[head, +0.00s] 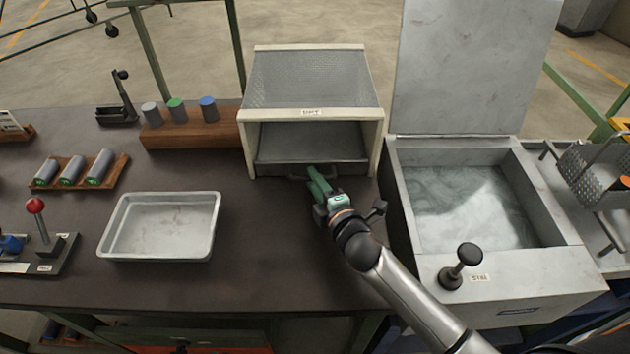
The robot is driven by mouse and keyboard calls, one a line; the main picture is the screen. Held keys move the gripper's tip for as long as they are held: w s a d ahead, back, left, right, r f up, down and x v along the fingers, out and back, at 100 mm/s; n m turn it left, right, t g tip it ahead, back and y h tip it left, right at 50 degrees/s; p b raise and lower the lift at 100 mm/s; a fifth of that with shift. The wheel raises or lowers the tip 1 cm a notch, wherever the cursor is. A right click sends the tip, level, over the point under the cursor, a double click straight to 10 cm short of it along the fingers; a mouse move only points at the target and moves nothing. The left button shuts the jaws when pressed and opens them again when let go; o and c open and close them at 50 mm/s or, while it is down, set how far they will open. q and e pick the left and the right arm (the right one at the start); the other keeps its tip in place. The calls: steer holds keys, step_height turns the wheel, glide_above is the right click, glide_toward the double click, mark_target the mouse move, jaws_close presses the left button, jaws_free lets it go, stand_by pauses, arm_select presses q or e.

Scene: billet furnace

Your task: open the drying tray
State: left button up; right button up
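The drying tray (308,152) is a grey metal tray inside a cream-framed drying box (250,150) with a mesh top and a label on its upper front edge. The tray lies within the frame, with its front at the box's front opening. A dark handle (296,177) shows low at the tray's front. My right gripper (315,178) comes from the lower right, with its green fingers at the right part of this handle. I cannot tell whether it touches or grips the handle. The fingers hide part of the handle. My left gripper is not in view.
A shallow metal pan (212,246) sits on the dark bench to the left. Wooden racks with grey cylinders (190,139) stand behind it. A liquid-filled tank (403,205) with a raised lid and a black knob (468,254) is at right. Bench before the box is mostly clear.

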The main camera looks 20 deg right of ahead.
jaws_close()
stand_by(1.1)
